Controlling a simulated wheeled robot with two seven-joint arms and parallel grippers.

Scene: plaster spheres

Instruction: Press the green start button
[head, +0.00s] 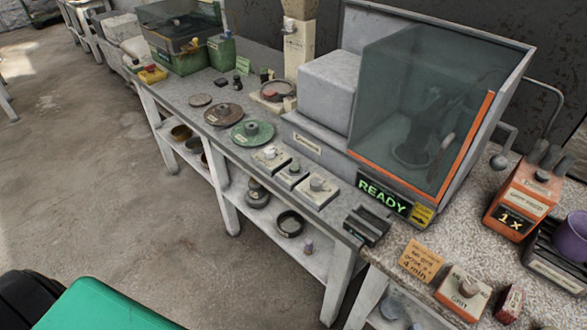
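A small control box with a green button (294,169) on top sits on the grey bench, in the middle of a row of three pale boxes. The box to its left has a pale knob (270,152), and the box to its right has a grey knob (317,183). Behind the row stands a grey machine (302,143) with a tinted, orange-edged hood (405,110). A lit green READY sign (382,198) is on its front. Neither of my grippers is in view.
Round discs, one green (252,132) and one brown (223,114), lie left of the boxes. A dark slotted block (367,225) stands to the right. An orange 1x box (524,198) and a purple cup (571,238) are farther right.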

